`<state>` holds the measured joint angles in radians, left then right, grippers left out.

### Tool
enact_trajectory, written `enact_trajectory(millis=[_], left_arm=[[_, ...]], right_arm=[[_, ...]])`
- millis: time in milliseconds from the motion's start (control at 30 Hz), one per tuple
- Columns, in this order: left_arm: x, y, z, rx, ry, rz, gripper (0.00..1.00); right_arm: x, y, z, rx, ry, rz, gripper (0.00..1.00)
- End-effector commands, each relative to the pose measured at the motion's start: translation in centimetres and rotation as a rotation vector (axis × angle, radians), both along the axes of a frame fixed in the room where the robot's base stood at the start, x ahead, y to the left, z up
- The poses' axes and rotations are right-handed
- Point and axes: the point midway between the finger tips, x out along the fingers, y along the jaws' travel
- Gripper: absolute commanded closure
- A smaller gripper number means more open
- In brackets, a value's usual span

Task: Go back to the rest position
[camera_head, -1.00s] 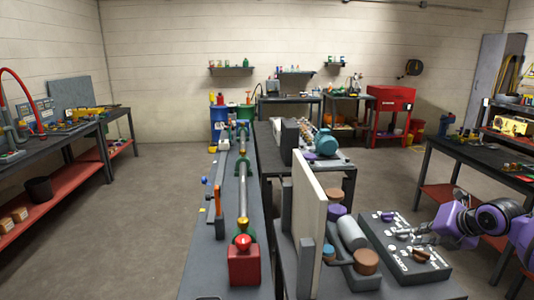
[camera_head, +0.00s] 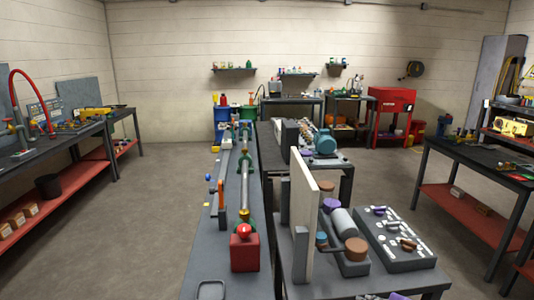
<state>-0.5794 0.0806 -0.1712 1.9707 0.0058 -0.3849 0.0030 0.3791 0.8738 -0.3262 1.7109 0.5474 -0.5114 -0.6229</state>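Neither of my grippers shows in the head view now. No part of my arms can be made out with certainty. On the near table at the lower right, a dark board (camera_head: 373,233) with white markings carries small purple and brown pieces. Left of it stand a grey cylinder (camera_head: 343,221) and a brown-topped round part (camera_head: 355,246), beside an upright cream panel (camera_head: 305,205).
A long grey bench (camera_head: 208,257) with a red block (camera_head: 245,250) and a metal rod runs down the middle. Workbenches line the left (camera_head: 62,148) and right (camera_head: 483,168). A red cabinet (camera_head: 393,107) stands at the back.

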Motion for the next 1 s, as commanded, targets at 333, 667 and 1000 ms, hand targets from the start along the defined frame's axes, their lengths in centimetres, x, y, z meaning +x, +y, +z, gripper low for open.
enact_trajectory(millis=[333,667,1000], left_arm=[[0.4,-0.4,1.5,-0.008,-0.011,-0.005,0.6],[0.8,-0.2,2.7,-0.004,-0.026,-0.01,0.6],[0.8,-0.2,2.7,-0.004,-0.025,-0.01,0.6]], right_arm=[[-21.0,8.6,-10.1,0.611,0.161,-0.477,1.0],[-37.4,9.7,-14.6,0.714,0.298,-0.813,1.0],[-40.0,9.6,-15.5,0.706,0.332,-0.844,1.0]])
